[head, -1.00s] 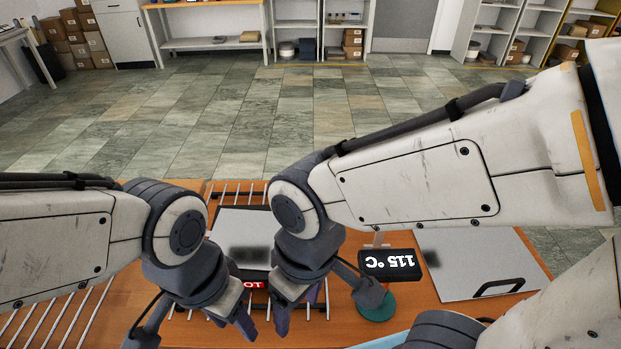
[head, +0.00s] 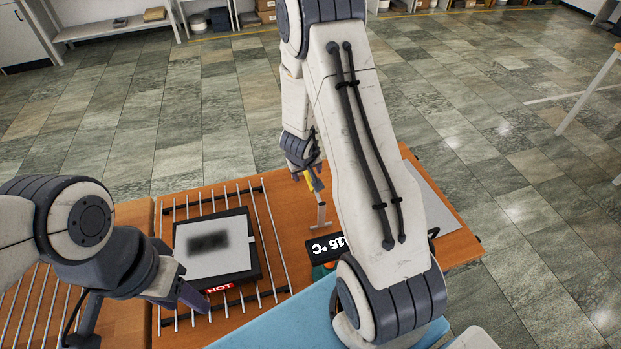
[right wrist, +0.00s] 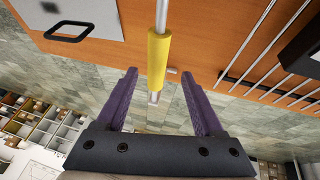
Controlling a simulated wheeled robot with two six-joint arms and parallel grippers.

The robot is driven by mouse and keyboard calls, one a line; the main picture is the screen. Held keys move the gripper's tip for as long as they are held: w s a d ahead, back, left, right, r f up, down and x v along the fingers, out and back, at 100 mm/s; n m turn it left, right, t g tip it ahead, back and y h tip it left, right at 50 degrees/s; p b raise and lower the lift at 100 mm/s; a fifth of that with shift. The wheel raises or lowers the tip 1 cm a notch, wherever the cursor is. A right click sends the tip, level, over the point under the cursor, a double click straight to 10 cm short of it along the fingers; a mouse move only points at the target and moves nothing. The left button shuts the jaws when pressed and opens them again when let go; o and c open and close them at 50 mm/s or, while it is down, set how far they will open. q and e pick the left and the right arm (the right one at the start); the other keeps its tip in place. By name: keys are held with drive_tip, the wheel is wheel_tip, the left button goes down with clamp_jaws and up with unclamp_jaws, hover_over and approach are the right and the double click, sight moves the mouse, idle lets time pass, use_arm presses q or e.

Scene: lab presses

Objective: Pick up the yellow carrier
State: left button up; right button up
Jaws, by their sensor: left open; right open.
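The yellow carrier (right wrist: 159,58) is a yellow sleeve on a thin metal rod, seen in the right wrist view. My right gripper (right wrist: 160,78) is open, with its purple fingers either side of the sleeve's lower part in the picture; I cannot tell whether they touch it. In the head view the carrier (head: 309,181) shows as a small yellow piece at my right gripper (head: 311,174), partly hidden by it. My left gripper (head: 187,294) is open and empty beside the dark press plate with a red HOT label (head: 219,287).
A metal rack (head: 272,225) surrounds the hot plate. A temperature display (head: 325,246), partly hidden by my right arm, stands right of it. A grey plate with a black handle (right wrist: 70,32) lies on the wooden table (head: 290,205). A light blue surface (head: 275,320) is nearest.

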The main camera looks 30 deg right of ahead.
sight(308, 177)
drive_tip(key=x, duration=0.3)
drive_tip(key=shift+d+f+b, duration=0.1)
drive_tip(key=shift+f+b, duration=0.2)
drive_tip(key=shift+d+x, duration=0.1)
drive_tip(key=shift+x, duration=1.2)
drive_tip(key=shift+d+x, duration=0.15)
drive_tip(key=shift+x, duration=1.15)
clamp_jaws()
drive_tip(key=shift+r, duration=0.15)
